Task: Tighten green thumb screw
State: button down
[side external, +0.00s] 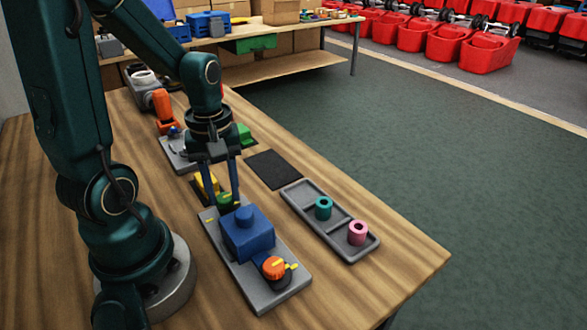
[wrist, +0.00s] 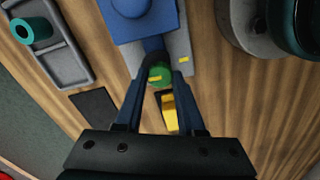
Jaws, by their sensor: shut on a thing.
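The green thumb screw (side external: 225,205) sits at the far end of a grey base plate (side external: 275,300), beside a blue block (side external: 247,235). It is a round knob with a small yellow mark; in the wrist view (wrist: 160,71) it shows between my fingers. My gripper (side external: 229,201) points down with its fingers on either side of the screw, shut on it; the wrist view also shows my gripper (wrist: 159,77). The screw's shaft is hidden. An orange knob (side external: 273,267) with yellow marks sits at the plate's near end.
A yellow piece (side external: 206,184) lies just behind the screw, close to my fingers. A grey tray (side external: 342,226) with a teal ring (side external: 323,208) and a pink ring (side external: 358,232) lies to the right. A dark mat (side external: 273,169) is empty. An orange tool (side external: 163,108) stands farther back.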

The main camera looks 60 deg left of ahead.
jog(key=m, duration=0.4)
jog(key=shift+m, duration=0.3)
jog(key=m, duration=0.3)
jog(key=shift+m, duration=0.4)
jog(key=m, duration=1.3)
jog(key=shift+m, duration=0.3)
jog(key=m, duration=0.8)
jog(key=shift+m, duration=2.4)
